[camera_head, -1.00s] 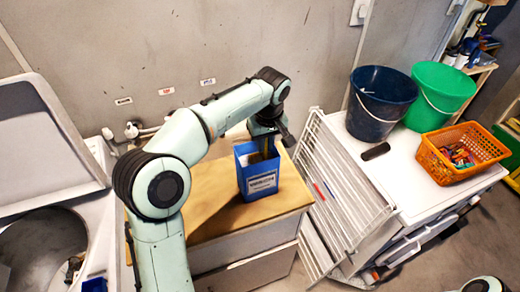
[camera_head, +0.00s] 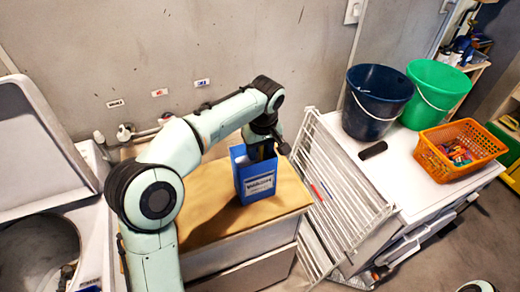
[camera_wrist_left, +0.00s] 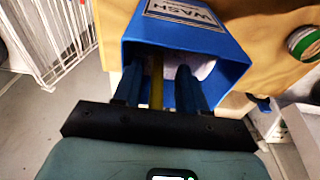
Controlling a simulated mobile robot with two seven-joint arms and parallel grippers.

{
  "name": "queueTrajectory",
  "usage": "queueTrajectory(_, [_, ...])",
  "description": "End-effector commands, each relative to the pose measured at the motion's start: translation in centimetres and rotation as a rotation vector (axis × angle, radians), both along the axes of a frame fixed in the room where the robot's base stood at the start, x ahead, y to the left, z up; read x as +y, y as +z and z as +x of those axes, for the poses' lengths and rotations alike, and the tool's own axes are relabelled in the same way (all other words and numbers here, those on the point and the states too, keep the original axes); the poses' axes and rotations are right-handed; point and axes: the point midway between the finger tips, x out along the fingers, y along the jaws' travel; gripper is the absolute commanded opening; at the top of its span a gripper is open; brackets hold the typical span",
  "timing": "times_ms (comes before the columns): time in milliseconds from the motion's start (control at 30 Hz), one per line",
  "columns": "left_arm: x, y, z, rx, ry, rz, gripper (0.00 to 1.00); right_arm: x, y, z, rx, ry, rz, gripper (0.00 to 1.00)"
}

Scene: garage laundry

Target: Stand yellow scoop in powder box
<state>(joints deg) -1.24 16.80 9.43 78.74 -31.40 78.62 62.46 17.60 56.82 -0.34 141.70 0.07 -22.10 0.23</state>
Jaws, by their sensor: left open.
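The blue powder box (camera_head: 261,183), with a white label, stands upright and open-topped on the wooden cabinet top (camera_head: 212,212). My left gripper (camera_head: 262,150) reaches down into its mouth. In the left wrist view the blue box (camera_wrist_left: 229,58) surrounds both fingertips of the left gripper (camera_wrist_left: 159,85). The yellow scoop (camera_wrist_left: 156,82) shows as a narrow upright strip between the two fingers, inside the box. The fingers are apart, with gaps beside the scoop. Its lower end is hidden in the box. Pale powder shows inside. My right gripper is out of view.
A white drying rack (camera_head: 335,190) stands close to the right of the cabinet. Beyond it, a white unit carries a dark blue bucket (camera_head: 375,105), a green bucket (camera_head: 435,92) and an orange basket (camera_head: 430,160). A green-rimmed round item (camera_wrist_left: 303,42) lies near the box.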

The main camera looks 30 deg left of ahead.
Motion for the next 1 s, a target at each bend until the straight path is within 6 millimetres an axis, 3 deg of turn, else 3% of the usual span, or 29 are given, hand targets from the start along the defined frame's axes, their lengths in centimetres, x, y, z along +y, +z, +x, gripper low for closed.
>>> queueTrajectory(500, [-1.1,10.0,-0.7,-0.009,0.0,0.0,0.41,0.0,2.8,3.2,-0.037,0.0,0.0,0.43])
queueTrajectory(700, [-1.3,11.8,-1.1,-0.004,0.0,0.0,0.41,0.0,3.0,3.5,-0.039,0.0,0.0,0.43])
queueTrajectory(1000, [-1.4,12.0,-1.2,-0.001,0.0,0.001,0.41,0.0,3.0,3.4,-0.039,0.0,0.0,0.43])
